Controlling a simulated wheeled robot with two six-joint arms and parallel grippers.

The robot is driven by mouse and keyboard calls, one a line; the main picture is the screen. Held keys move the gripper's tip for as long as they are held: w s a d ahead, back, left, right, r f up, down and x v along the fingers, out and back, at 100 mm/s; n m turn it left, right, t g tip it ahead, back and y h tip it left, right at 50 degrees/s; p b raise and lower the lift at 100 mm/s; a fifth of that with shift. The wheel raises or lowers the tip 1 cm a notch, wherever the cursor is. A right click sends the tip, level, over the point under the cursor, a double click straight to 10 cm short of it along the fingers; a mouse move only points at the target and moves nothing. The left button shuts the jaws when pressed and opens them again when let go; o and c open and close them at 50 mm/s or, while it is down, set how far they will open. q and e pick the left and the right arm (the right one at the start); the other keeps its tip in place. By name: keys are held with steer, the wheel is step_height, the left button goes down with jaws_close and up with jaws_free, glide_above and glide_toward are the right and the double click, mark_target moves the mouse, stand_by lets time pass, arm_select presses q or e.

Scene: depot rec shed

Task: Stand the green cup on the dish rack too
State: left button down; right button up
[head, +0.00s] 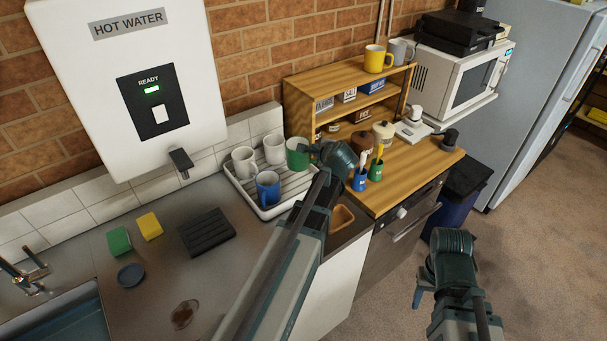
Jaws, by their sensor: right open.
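The green cup (298,153) is upright at the back right corner of the white dish rack (262,212). The wrist of my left arm is right beside the cup, on its right. My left gripper (318,150) is mostly hidden behind that wrist, so I cannot see whether its fingers hold the cup, nor whether the cup rests on the slats. Two white cups (244,162) (274,149) and a blue cup (268,187) stand on the rack. My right gripper (448,246) is open over the floor at lower right, away from the cups.
A wooden shelf (292,92) with a yellow mug (376,59) on top stands right of the rack. Sponges (119,241) and a black mat (207,232) lie on the steel worktop.

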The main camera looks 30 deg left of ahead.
arm_select(q)
step_height(320, 180, down, 5)
steer(key=b, duration=0.3)
steer(key=shift+r, duration=0.2)
steer(key=shift+b, duration=0.35)
step_height(320, 180, down, 4)
steer(key=b, duration=0.3)
steer(key=shift+r, duration=0.15)
steer(key=shift+b, duration=0.4)
steer(key=c, duration=0.9)
jaws_free()
